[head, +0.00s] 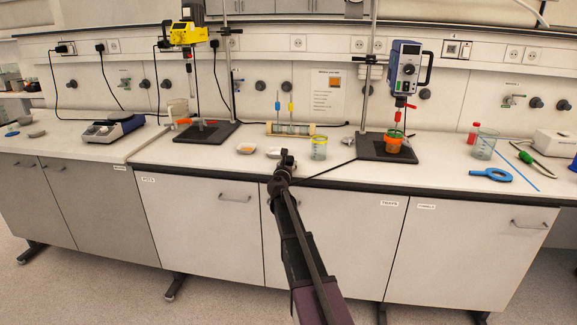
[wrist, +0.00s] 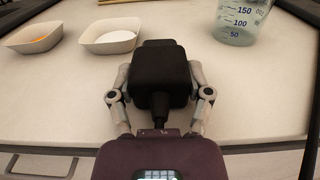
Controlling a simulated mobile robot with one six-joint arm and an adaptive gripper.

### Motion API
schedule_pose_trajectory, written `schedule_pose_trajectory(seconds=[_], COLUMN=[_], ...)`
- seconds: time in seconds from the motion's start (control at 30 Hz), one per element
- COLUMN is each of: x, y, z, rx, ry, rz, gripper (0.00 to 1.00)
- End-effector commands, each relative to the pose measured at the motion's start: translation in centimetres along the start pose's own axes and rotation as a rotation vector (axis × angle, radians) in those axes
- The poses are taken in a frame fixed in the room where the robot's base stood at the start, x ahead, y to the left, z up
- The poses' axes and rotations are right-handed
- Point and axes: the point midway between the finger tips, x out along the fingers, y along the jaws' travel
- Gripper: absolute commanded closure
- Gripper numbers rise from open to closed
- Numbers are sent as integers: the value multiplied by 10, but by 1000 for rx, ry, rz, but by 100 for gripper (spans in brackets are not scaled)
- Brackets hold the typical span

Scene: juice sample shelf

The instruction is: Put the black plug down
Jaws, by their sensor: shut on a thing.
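The black plug (wrist: 160,72) is between the two fingers of my gripper (wrist: 160,95) in the wrist view. It is a chunky black block with a short cable end pointing back toward the gripper body. The fingers are shut on its sides. Pale worktop shows all around the plug; I cannot tell whether the plug touches it. In the head view my gripper (head: 284,160) is at the front edge of the worktop (head: 225,160), and the plug is hard to make out there.
Two white weighing dishes (wrist: 110,37) (wrist: 33,37) lie beyond the plug to the left, one with orange contents. A graduated beaker (wrist: 240,20) stands at the right. Two stirrer stands (head: 205,132) (head: 385,148) are farther back. Worktop is clear right of the plug.

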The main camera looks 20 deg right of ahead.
Motion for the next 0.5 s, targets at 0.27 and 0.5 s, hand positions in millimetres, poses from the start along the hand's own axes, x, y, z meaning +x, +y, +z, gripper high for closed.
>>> schedule_pose_trajectory(seconds=[0.27,0.5], x=[0,0], y=[0,0], z=[-3,-3], rx=[0,0], ry=[0,0], rz=[0,0], gripper=[27,1])
